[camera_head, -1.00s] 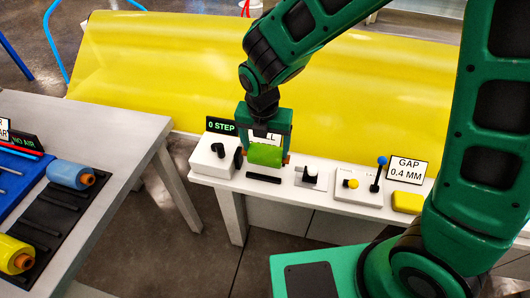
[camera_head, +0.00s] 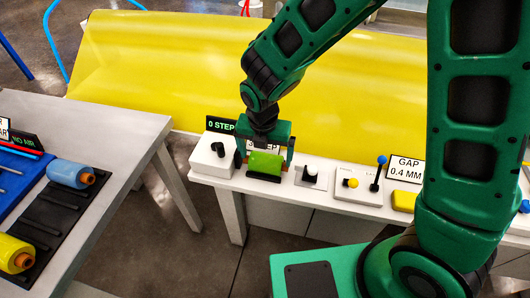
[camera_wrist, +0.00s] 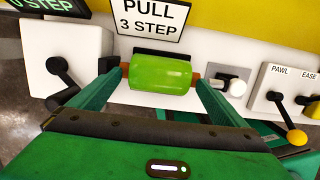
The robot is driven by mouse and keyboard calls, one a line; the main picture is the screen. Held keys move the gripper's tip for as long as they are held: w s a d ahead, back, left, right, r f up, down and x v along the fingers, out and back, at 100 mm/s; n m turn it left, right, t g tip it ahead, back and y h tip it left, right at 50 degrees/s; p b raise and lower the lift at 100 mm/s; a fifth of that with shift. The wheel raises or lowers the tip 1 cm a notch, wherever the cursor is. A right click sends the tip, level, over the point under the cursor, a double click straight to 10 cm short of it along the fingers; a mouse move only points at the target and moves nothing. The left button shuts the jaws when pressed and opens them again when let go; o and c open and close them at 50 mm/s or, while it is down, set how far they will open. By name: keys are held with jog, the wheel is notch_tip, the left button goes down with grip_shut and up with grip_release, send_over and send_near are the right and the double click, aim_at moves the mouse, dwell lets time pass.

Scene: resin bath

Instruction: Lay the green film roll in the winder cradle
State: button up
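The green film roll (camera_head: 266,164) lies level, left to right, at the winder cradle on the white bench. The cradle's black front bar (camera_head: 264,177) shows just below the roll, and a dark piece shows behind it in the wrist view. How fully the roll rests in the cradle is hard to tell. My gripper (camera_wrist: 160,78) reaches over from above, with one finger at each end of the roll. The fingers appear to meet the brown core ends, so it looks shut on the roll. The wrist view also shows the roll (camera_wrist: 160,74).
A white block with a black crank (camera_head: 212,156) stands left of the cradle. A small lever block (camera_head: 311,175) and a plate with yellow and blue knobs (camera_head: 358,195) stand right. A "PULL 3 STEP" sign (camera_wrist: 150,20) is close behind. Blue (camera_head: 70,174) and yellow (camera_head: 14,253) rolls lie on the left table.

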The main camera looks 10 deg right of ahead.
aim_at(264, 166)
jog(key=shift+r, duration=0.1)
notch_tip(264, 166, up, 12)
jog(key=s, duration=0.1)
jog(key=shift+s+a+r, duration=0.15)
jog(key=shift+s+a, duration=0.15)
jog(key=shift+s, duration=0.05)
jog(key=s+d+r+m, duration=0.2)
jog(key=d+m, duration=0.7)
jog(key=d, duration=0.2)
jog(key=s+d+r+m, duration=0.1)
jog(key=d+r+m, duration=0.1)
jog(key=d+m, duration=0.8)
jog(key=s+d+m+g, duration=0.1)
jog(key=s+d+m, duration=1.3)
jog(key=m, duration=0.5)
jog(key=shift+s+d+r+g+y, duration=0.3)
jog(key=shift+s+d+y, duration=0.1)
jog(key=shift+s, duration=0.6)
